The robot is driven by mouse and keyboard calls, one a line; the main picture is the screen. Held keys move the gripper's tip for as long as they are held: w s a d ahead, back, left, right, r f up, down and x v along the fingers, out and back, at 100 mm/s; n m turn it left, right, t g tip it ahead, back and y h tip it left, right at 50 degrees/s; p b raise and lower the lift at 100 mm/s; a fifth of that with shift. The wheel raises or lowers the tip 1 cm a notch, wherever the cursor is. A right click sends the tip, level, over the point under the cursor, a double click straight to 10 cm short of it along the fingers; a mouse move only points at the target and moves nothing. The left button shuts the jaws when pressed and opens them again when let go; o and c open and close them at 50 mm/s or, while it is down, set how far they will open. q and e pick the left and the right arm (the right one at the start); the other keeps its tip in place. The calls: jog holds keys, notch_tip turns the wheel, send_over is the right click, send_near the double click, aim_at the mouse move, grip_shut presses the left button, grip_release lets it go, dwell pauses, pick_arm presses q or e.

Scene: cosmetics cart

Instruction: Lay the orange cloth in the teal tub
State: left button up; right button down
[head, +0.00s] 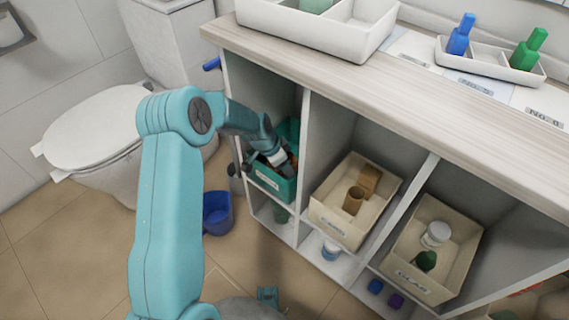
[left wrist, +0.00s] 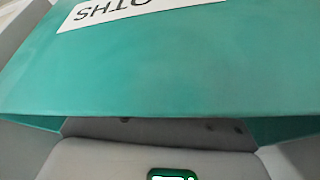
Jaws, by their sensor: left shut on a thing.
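The teal tub (head: 281,187) stands in the left compartment of the shelf unit. Its front wall (left wrist: 160,75) fills much of the left wrist view, with an upside-down label. My left gripper (head: 279,158) is at the tub's opening, pointing down into it. It is shut, and small orange patches of the orange cloth (head: 263,159) show beside its fingers. Most of the cloth is hidden by the gripper and the tub wall. The fingers and the cloth do not show in the left wrist view.
Dividers separate the tub from a cream bin (head: 340,232) with brown items and another cream bin (head: 410,287). The wooden counter (head: 380,85) overhangs the compartments. A blue bucket (head: 217,215) and a toilet (head: 95,130) stand to the left.

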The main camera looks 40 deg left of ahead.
pick_arm(q)
jog(key=shift+f+b, duration=0.4)
jog(key=shift+f, duration=0.15)
jog(key=shift+f, duration=0.1)
jog(key=o, duration=1)
